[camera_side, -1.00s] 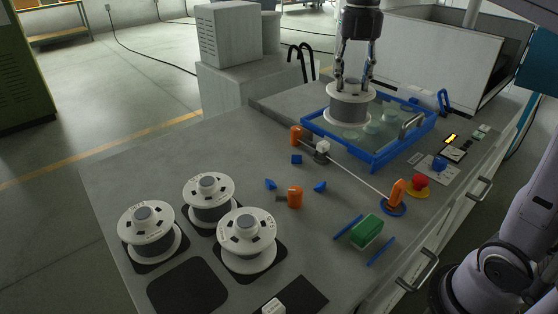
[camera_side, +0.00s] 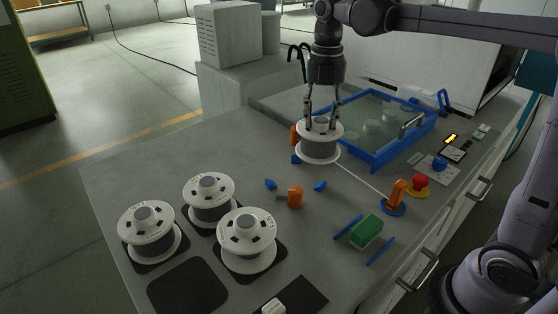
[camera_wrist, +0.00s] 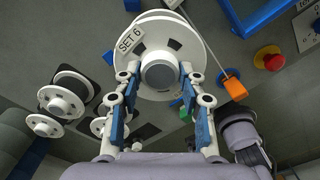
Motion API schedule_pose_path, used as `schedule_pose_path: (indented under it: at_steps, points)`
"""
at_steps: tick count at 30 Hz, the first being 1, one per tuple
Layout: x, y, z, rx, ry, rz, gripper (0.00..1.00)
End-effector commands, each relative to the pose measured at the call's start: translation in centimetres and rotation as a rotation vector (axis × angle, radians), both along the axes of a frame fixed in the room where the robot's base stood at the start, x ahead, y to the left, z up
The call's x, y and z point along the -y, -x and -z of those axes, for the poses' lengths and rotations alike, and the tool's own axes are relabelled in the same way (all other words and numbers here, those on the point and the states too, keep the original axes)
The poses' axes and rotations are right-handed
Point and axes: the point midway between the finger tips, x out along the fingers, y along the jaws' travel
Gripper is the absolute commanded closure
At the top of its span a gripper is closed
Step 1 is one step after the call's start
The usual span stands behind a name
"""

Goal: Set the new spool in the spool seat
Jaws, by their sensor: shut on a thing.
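My gripper (camera_side: 321,123) is shut on the hub of a white-flanged spool (camera_side: 319,152), which hangs upright above the bench near the blue-framed tank. In the wrist view the held spool (camera_wrist: 172,25) carries a "SET 6" label, and the fingers of my gripper (camera_wrist: 158,76) stand either side of its hub. Blue wedges (camera_side: 270,184) lie on the bench around and below the spool, with an orange post (camera_side: 295,197) in front. The spool hides part of this area. I cannot tell for sure which spot is the spool seat.
Three similar spools (camera_side: 208,200) stand on dark pads at the front left, beside an empty pad (camera_side: 187,286). The blue-framed tank (camera_side: 376,160) is behind right. A wire runs to an orange guide (camera_side: 396,194). A green block (camera_side: 366,230) and red button (camera_side: 420,180) are to the right.

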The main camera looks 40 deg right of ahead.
Motion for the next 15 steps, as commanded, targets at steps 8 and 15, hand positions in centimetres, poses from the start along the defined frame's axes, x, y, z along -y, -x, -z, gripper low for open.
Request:
schedule_pose_path:
  at_steps: [8, 15]
  points:
    - [-3.7, -2.0, 2.4, 0.0, 0.0, -0.002, 1.0]
    - [-4.7, -2.5, 3.3, 0.0, 0.0, 0.0, 1.0]
